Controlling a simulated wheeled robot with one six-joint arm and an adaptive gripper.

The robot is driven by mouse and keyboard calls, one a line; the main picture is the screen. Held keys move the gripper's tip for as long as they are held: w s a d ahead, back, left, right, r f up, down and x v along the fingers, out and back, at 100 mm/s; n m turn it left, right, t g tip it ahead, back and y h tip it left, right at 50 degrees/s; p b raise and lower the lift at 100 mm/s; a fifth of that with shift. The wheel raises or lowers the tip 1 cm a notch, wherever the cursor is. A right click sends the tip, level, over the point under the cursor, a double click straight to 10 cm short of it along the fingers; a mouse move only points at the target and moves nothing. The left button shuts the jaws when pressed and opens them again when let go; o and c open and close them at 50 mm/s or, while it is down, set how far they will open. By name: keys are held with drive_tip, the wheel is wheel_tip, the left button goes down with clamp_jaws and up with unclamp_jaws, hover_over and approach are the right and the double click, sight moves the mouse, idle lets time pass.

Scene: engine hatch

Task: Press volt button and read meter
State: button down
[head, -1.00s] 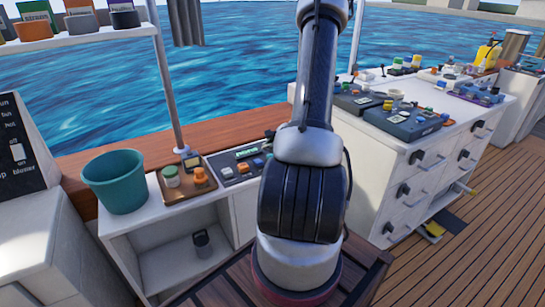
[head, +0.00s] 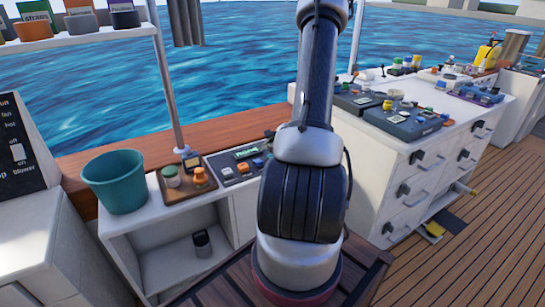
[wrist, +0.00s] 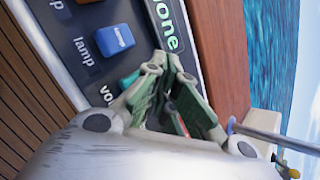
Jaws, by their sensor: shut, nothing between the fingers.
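The control panel (head: 238,163) is a dark box on the white counter, left of my arm in the head view. In the wrist view its face (wrist: 75,22) fills the upper left. A blue button (wrist: 117,40) sits beside the label "lamp". A teal button (wrist: 128,79) beside a label starting "vo" is partly covered by my gripper. The green display (wrist: 168,27) shows letters ending in "one". My gripper (wrist: 165,68) is shut and empty, its tips over the panel by the teal button and display. I cannot tell whether it touches. The head view hides my gripper behind the arm.
A brown tray (head: 171,193) with small jars stands left of the panel, beside a teal bucket (head: 116,183). A thin metal post (head: 168,84) rises behind. A wooden rail (head: 95,158) runs along the water. A white drawer cabinet (head: 375,190) with more devices stands right.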

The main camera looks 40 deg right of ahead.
drive_tip(key=shift+f, duration=0.1)
drive_tip(key=shift+f, duration=0.3)
drive_tip(key=shift+f, duration=0.85)
idle(0.8)
idle(0.4)
drive_tip(key=shift+r, duration=1.25)
drive_tip(key=shift+r, duration=2.5)
